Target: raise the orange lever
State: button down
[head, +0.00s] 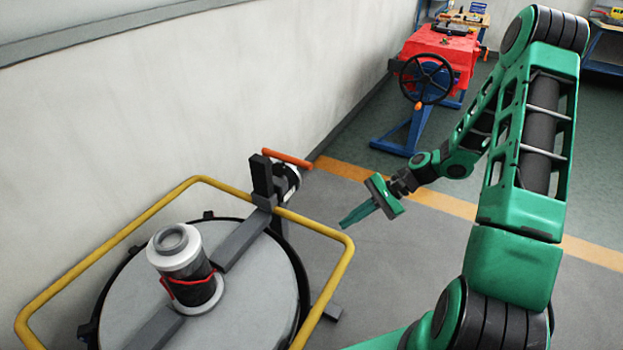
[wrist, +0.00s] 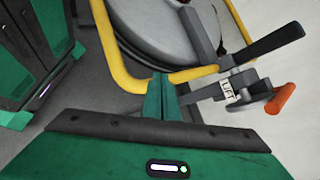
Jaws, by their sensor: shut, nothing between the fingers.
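The orange lever (head: 287,158) is a short bar beside a dark upright bracket (head: 262,178) at the tank's far right corner, near the wall. In the wrist view the orange lever (wrist: 281,98) shows at the right, beside a dark mechanism with a tag reading "LIFT" (wrist: 229,91). My gripper (head: 346,222) is shut and empty, to the right of and apart from the lever, its fingers pointing toward the yellow rail. In the wrist view my gripper (wrist: 161,82) has its fingertips near the yellow rail; whether they touch is unclear.
A yellow rail (head: 110,244) surrounds the round grey tank (head: 255,290), which carries a white-and-black cylinder (head: 180,262). The wall (head: 200,100) runs behind the lever. A red machine with a black handwheel (head: 426,79) stands farther back.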

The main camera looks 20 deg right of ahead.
jog(key=w+f+m+t+y, duration=0.45)
jog(key=w+m+t, duration=0.75)
jog(key=m+t, duration=0.4)
jog(key=w+a+r+g, duration=0.1)
jog(key=w+a+r, duration=0.4)
jog(key=w, duration=0.3)
jog(key=shift+a+r+m+h, duration=0.25)
jog(key=shift+r+m+h, duration=0.15)
jog(key=shift+r+h, duration=0.1)
